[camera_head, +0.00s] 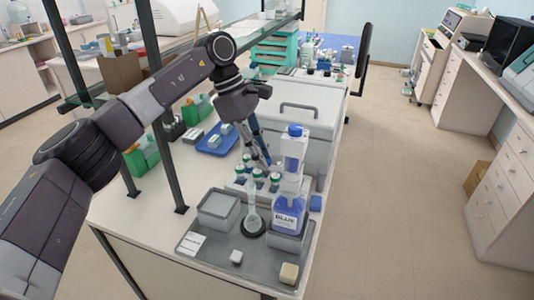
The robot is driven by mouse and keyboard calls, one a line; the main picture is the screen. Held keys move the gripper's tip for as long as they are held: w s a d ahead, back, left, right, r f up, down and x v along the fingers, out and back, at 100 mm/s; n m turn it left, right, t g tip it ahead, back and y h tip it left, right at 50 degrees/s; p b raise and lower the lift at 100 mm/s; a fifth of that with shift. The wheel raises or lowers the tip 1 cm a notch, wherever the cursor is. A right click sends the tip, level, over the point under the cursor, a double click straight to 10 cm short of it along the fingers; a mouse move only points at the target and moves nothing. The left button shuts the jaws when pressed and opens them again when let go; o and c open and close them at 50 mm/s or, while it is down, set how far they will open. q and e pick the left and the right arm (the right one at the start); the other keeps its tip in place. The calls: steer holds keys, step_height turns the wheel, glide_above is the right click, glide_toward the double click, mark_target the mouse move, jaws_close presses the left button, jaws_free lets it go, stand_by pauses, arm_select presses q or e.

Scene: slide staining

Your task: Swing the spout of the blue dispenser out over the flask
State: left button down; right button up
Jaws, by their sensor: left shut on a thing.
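The blue dispenser (287,213) is a clear bottle with blue liquid and a label. It has a tall clear upper part and a blue cap, and stands upright at the right of a grey tray (208,262). The flask (253,222), clear with a narrow neck, stands in a dark ring just left of it. My left gripper (264,160) reaches down beside the dispenser's upper part, above and behind the flask. Its fingers are shut on the spout, which is small and mostly hidden by them. My right gripper is out of view.
Several green-capped bottles (258,175) stand close behind the flask. A grey box (218,209), white cards, a small white block and a beige block (289,273) share the tray. A large lidded grey box (303,125) stands behind. A dark shelf post (168,130) rises at left.

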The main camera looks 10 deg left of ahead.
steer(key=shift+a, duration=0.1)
arm_select(q)
steer(key=c, duration=1.9)
jaws_free()
steer(key=shift+c, duration=0.2)
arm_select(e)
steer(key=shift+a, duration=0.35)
arm_select(q)
steer(key=v, duration=1.2)
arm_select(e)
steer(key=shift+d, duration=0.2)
arm_select(q)
steer(key=shift+w, duration=0.1)
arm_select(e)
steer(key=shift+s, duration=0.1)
